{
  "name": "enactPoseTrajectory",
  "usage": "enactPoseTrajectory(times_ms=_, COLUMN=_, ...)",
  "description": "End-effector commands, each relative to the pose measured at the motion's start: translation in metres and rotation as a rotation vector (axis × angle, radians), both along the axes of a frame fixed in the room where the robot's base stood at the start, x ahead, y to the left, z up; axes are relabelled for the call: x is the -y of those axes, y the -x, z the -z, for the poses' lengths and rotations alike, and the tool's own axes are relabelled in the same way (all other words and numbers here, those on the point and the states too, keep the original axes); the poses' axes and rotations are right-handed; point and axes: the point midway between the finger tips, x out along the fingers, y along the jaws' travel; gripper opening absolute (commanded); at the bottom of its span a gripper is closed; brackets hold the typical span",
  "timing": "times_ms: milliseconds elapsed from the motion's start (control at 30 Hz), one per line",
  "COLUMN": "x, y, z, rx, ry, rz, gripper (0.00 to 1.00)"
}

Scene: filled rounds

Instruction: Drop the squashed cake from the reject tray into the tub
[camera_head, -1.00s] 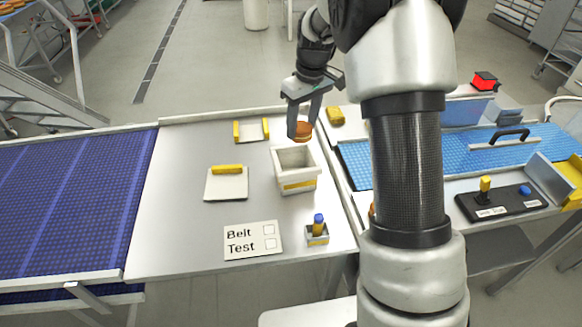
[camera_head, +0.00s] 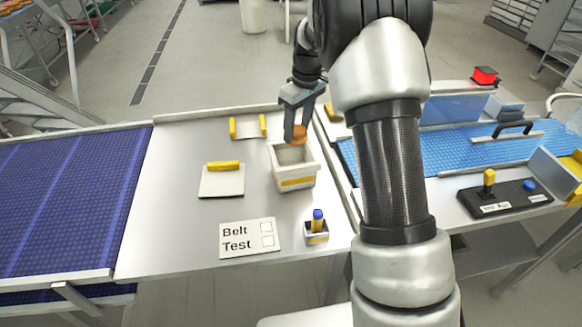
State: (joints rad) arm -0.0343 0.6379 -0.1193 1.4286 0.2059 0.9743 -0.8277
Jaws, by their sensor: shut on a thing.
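My gripper (camera_head: 294,128) is shut on an orange-brown cake (camera_head: 300,133), which hangs between the fingers. The fingers partly hide it, so its exact shape is hard to tell. The white tub (camera_head: 297,183) with a yellow band stands below on the metal table, its open top facing up. The cake appears over the back part of the tub's opening. A small pale tray with yellow ends (camera_head: 262,126), just left of my gripper, looks empty. I cannot tell whether it is the reject tray.
A pale plate with a yellow bar (camera_head: 222,181) lies left of the tub. A "Belt Test" card (camera_head: 248,238) and a holder with a blue-topped item (camera_head: 317,228) are in front. A blue belt (camera_head: 70,200) is at left, a lighter one (camera_head: 450,150) at right.

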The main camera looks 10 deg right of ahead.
Motion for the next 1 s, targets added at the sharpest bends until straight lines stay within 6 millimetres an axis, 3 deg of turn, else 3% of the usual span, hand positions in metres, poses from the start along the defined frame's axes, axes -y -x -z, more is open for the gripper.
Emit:
enactPoseTrajectory(times_ms=133, x=0.000, y=0.000, z=-0.001, rx=0.000, ry=0.000, rz=0.000, gripper=0.38)
enactPoseTrajectory(times_ms=167, x=0.000, y=0.000, z=-0.001, rx=0.000, ry=0.000, rz=0.000, gripper=0.51)
enactPoseTrajectory(times_ms=200, x=0.000, y=0.000, z=-0.001, rx=0.000, ry=0.000, rz=0.000, gripper=0.58)
enactPoseTrajectory(times_ms=300, x=0.000, y=0.000, z=-0.001, rx=0.000, ry=0.000, rz=0.000, gripper=0.69)
enactPoseTrajectory(times_ms=667, x=0.001, y=0.000, z=-0.007, rx=0.001, ry=-0.001, rz=0.001, gripper=0.69)
enactPoseTrajectory(times_ms=867, x=0.004, y=0.004, z=-0.043, rx=0.004, ry=0.000, rz=0.001, gripper=0.69)
enactPoseTrajectory(times_ms=1000, x=0.007, y=0.008, z=-0.078, rx=0.006, ry=-0.001, rz=0.000, gripper=0.69)
